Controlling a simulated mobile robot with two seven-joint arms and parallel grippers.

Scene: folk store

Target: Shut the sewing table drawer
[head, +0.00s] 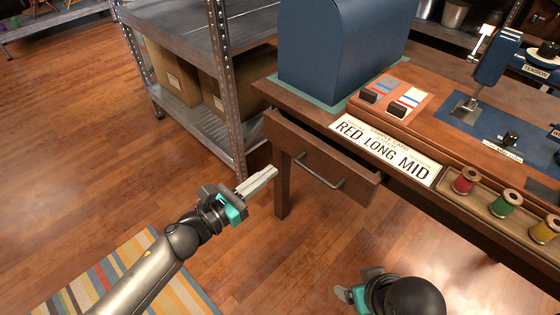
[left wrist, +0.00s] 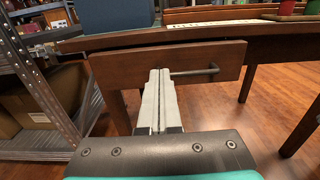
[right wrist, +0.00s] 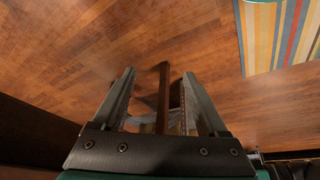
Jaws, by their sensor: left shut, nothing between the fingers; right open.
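The sewing table drawer (head: 310,158) is a wooden front with a dark metal bar handle (head: 320,172), under the left part of the sewing table (head: 455,206). It stands out a little from the table. My left gripper (head: 262,178) is shut and empty, in front of and to the left of the drawer front. In the left wrist view its fingers (left wrist: 157,85) point at the drawer front (left wrist: 205,62), left of the handle (left wrist: 195,72). I cannot tell whether they touch it. My right gripper (right wrist: 160,95) is open and points at the floor; in the head view it shows low at the right (head: 358,290).
A metal shelf rack (head: 225,100) with cardboard boxes (head: 245,92) stands left of the table. The floor in front is clear, with a striped rug (head: 120,275).

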